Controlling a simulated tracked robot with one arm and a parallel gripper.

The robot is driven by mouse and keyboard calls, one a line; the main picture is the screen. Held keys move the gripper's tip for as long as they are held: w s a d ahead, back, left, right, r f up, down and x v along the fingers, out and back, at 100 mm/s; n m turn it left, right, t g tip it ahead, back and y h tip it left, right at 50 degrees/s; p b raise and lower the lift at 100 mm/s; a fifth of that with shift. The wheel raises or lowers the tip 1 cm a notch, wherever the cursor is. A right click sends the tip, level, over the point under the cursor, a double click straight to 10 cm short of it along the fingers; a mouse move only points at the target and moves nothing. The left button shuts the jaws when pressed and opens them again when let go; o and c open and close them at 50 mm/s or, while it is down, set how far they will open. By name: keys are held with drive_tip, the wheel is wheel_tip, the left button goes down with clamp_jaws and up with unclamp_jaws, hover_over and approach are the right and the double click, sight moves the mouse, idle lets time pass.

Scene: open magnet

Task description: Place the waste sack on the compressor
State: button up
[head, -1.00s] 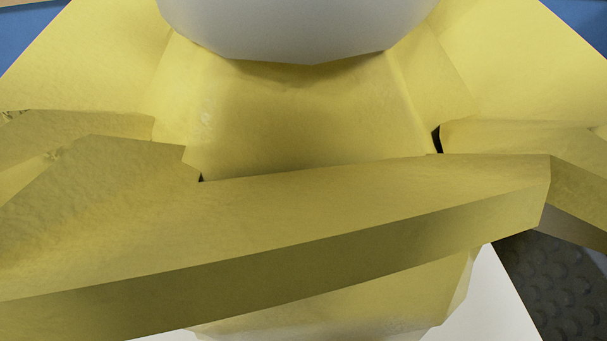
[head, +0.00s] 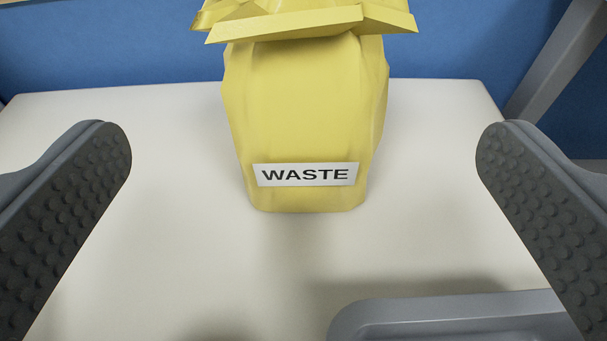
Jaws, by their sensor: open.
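The waste sack (head: 305,110) is yellow, with a folded top and a white label reading WASTE. It stands upright on a white flat surface (head: 150,240), towards its far edge. I cannot tell from this view whether this surface is the top of the compressor. My gripper (head: 303,140) is wide open and empty. Its two dark studded fingers show at the left and right of the picture, nearer to me than the sack and clear of it. The upper end of the sack is cut off by the picture's top edge.
A grey raised part with a rounded corner (head: 450,310) lies at the bottom right. A blue wall (head: 120,50) rises behind the surface. A grey slanted bar (head: 560,60) stands at the upper right. The white surface is clear on both sides of the sack.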

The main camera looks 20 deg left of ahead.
drive_tip(key=shift+v, duration=1.3)
drive_tip(key=shift+r, duration=0.1)
drive_tip(key=d+r+m+t+h, duration=0.1)
drive_tip(key=d+r+h, duration=0.2)
drive_tip(key=r, duration=1)
drive_tip(key=d+r+m+h, duration=0.15)
drive_tip(key=r+h, duration=0.25)
drive_tip(key=r, duration=1)
drive_tip(key=s+a+r+m, duration=0.1)
drive_tip(key=s+a+r, duration=0.3)
drive_tip(key=s+r, duration=0.6)
drive_tip(key=s+a+r+y, duration=0.1)
drive_tip(key=s+a+r, duration=0.4)
drive_tip(key=s+r, duration=0.5)
wheel_tip(320, 180, up, 2)
drive_tip(key=shift+a+r+m+t, duration=0.15)
drive_tip(key=shift+a+m+t, duration=0.15)
drive_tip(key=shift+m, duration=0.05)
